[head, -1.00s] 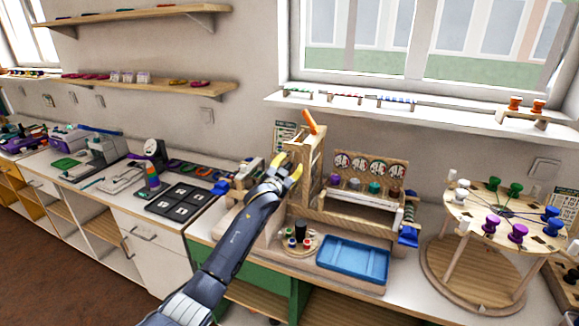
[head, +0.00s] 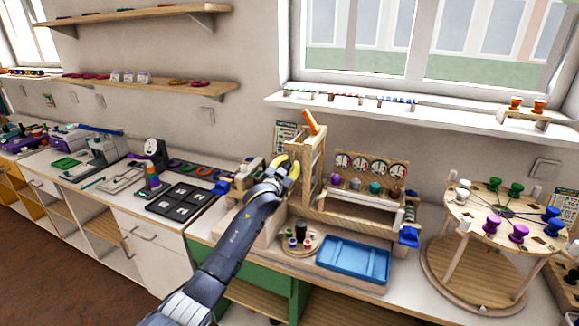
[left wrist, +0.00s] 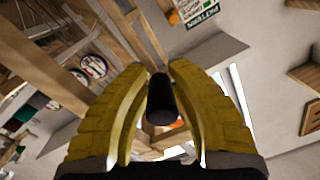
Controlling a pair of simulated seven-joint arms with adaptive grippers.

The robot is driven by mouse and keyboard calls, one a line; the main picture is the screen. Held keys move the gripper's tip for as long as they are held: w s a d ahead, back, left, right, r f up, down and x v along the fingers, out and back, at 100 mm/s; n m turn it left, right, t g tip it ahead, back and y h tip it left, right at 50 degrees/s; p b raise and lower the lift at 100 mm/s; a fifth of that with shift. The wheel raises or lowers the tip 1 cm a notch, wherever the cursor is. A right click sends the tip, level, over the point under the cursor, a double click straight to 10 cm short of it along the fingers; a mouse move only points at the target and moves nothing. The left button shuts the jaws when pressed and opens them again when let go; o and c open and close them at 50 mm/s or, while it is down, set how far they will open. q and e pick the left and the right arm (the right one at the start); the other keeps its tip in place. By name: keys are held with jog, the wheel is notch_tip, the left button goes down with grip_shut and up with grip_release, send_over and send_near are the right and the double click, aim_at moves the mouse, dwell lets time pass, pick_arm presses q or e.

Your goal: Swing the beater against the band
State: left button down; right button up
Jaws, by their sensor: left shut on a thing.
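My left gripper (head: 287,166) is at the left side of the wooden band loom (head: 370,228), beside its tall post (head: 304,180). In the left wrist view its yellow fingers (left wrist: 160,100) are shut on a dark cylindrical handle (left wrist: 160,95), seen nearly end-on. I take this to be the beater's grip, but the rest of the beater is hidden behind the fingers. I cannot make out the band clearly. An orange lever (head: 311,122) leans at the top of the post. My right gripper is not in view.
A blue tray (head: 352,260) and a round wooden holder (head: 299,243) with small pegs stand in front of the loom. A round braiding stand (head: 478,208) with coloured spools is at the right. A black panel (head: 180,203) lies at the left.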

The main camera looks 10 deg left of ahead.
pick_arm(q)
jog(key=m, duration=0.1)
jog(key=a+m, duration=0.1)
jog(key=shift+w+a+m, duration=0.1)
jog(key=shift+w+m, duration=0.05)
jog(key=shift+m, duration=0.25)
jog(key=shift+w+a+r+m, duration=0.2)
jog(key=shift+a+m, duration=0.1)
jog(key=shift+m, duration=0.3)
